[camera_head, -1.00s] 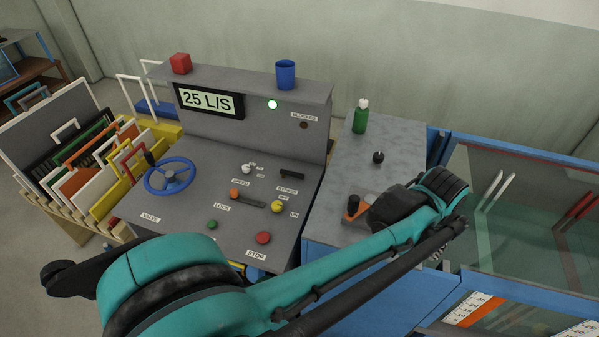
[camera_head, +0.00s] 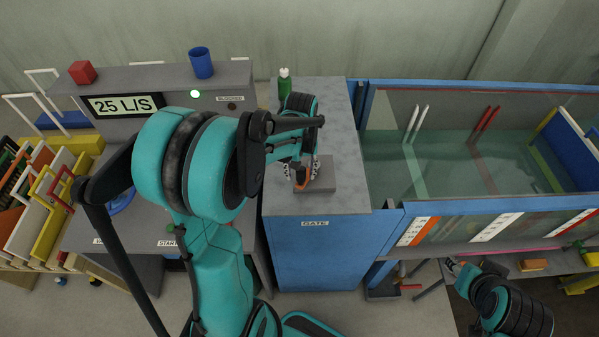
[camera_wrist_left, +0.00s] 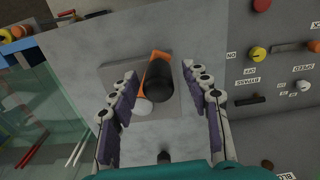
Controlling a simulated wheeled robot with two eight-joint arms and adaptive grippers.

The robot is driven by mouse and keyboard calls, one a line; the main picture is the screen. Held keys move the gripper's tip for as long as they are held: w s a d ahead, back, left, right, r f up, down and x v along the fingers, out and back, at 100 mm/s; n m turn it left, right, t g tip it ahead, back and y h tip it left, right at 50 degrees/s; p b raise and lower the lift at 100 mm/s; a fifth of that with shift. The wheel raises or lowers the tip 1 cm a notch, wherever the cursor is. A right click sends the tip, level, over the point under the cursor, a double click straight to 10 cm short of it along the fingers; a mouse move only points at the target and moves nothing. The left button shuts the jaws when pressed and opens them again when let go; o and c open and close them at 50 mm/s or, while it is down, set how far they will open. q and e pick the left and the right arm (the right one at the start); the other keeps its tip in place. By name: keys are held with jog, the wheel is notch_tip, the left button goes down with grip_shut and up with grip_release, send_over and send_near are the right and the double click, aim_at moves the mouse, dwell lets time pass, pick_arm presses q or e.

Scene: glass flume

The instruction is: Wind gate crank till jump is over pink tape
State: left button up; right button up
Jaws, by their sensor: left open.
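The gate crank has an orange arm (camera_head: 301,176) and a black handle (camera_wrist_left: 159,88); it sits on a grey plate on top of the blue gate cabinet (camera_head: 315,250). My left gripper (camera_head: 301,165) is over the crank. In the left wrist view my left gripper (camera_wrist_left: 159,72) is open, one finger on each side of the handle, with gaps showing. In the flume (camera_head: 440,180), a reddish-pink strip (camera_head: 484,165) stands between a white and a yellow one. I cannot make out a jump in the water. My right gripper (camera_head: 453,266) is low in front of the flume; its jaws are unclear.
The control console with the "25 L/S" display (camera_head: 125,104) stands left of the cabinet. A green bottle (camera_head: 285,90) stands at the cabinet's back. A rack of coloured frames is far left.

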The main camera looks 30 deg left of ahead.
pick_arm(q)
jog(key=shift+d+f, duration=0.1)
jog(key=shift+f, duration=0.15)
jog(key=shift+c, duration=0.4)
grip_shut()
jog(key=shift+d+f+b, duration=0.15)
jog(key=shift+d+b, duration=0.4)
jog(key=shift+b, duration=0.1)
jog(key=shift+d, duration=0.15)
jog(key=shift+r, duration=0.2)
jog(key=shift+o, duration=0.4)
grip_release()
jog(key=shift+w, duration=0.1)
